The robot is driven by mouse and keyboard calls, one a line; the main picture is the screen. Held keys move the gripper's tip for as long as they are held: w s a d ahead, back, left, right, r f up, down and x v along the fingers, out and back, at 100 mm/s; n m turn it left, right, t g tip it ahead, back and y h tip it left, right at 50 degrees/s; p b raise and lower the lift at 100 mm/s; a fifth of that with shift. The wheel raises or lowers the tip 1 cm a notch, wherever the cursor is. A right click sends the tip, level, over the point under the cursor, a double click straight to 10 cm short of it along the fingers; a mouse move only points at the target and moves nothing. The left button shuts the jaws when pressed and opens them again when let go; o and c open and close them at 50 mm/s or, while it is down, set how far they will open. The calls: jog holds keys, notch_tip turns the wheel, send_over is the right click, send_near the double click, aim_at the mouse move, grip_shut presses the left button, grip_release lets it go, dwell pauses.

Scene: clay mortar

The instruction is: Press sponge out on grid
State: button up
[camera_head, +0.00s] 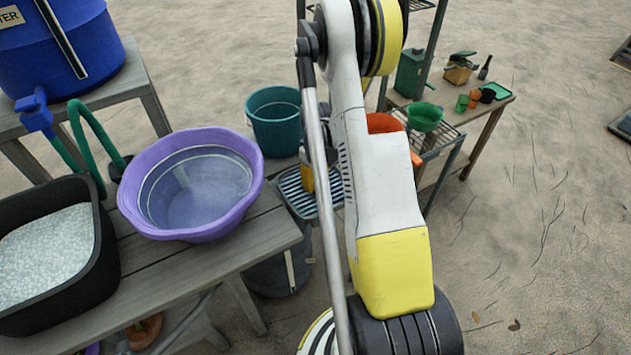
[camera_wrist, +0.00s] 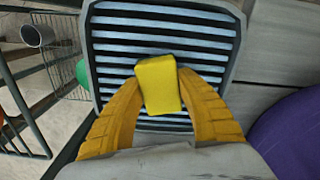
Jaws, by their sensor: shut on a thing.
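A yellow sponge (camera_wrist: 160,84) shows in the wrist view, held between the two yellow fingers of my gripper (camera_wrist: 162,100). The gripper is shut on it. The grid (camera_wrist: 110,33), a dark tray with pale slats, lies behind the sponge and fills the upper middle of the wrist view. I cannot tell whether the sponge touches the slats. In the head view the grid (camera_head: 290,188) shows beside the bench, partly hidden by my arm. My arm also hides most of the gripper there.
A purple basin of water (camera_head: 232,223) stands on the bench left of the grid. A black tub of pale granules (camera_head: 108,262) stands further left. A teal bucket (camera_head: 273,125) is behind the grid. A wire rack (camera_head: 440,137) with a green bowl (camera_head: 425,116) stands to the right.

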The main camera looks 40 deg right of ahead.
jog(key=shift+f+b, duration=0.55)
jog(key=shift+b, duration=0.1)
dwell(1.3)
jog(key=shift+r, duration=0.1)
dwell(0.4)
jog(key=shift+r+p, duration=1.9)
jog(key=shift+r, duration=1.55)
